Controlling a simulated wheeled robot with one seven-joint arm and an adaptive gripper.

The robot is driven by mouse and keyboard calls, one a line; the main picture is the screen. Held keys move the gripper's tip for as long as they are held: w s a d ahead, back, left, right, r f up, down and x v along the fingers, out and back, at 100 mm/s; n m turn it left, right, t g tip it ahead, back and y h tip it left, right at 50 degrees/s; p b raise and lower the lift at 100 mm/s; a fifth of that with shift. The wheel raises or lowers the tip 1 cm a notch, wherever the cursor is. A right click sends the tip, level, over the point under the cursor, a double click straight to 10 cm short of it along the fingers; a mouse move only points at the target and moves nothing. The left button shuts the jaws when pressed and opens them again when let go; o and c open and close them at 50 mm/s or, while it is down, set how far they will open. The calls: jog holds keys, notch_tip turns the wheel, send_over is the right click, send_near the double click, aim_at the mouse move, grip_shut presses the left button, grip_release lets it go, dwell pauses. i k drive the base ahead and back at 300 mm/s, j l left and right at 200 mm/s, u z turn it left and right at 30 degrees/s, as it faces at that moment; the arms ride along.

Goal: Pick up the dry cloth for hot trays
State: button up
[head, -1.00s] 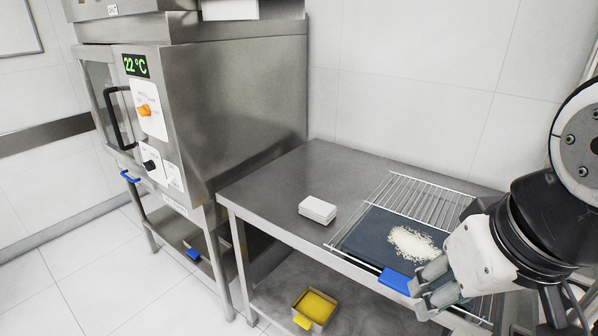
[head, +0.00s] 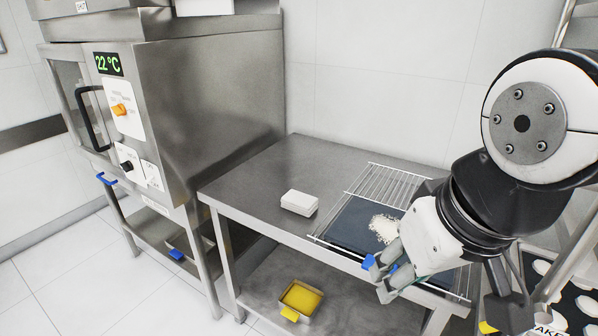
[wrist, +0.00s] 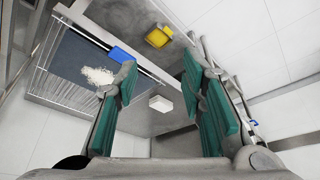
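I cannot tell for certain which thing is the dry cloth. A small white block-shaped item (head: 299,202), perhaps a folded cloth, lies on the steel table left of the wire rack; the wrist view shows it too (wrist: 160,103). A yellow item (head: 303,297) lies in a shallow container on the lower shelf. My gripper (head: 379,279) is over the table's front edge at the rack, right of the white item. In the wrist view its teal-padded fingers (wrist: 159,68) are well apart with nothing between them.
A dark tray (head: 348,222) with white powder (head: 384,228) sits on the wire rack (head: 385,186). A blue piece (wrist: 121,54) shows at the tray's front edge, partly behind a finger. The oven (head: 210,110) stands at left. The table's back left is bare.

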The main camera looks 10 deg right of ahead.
aim_at(305, 204)
jog(key=i+j+z, duration=0.75)
jog(key=j, duration=0.3)
jog(key=i, duration=0.1)
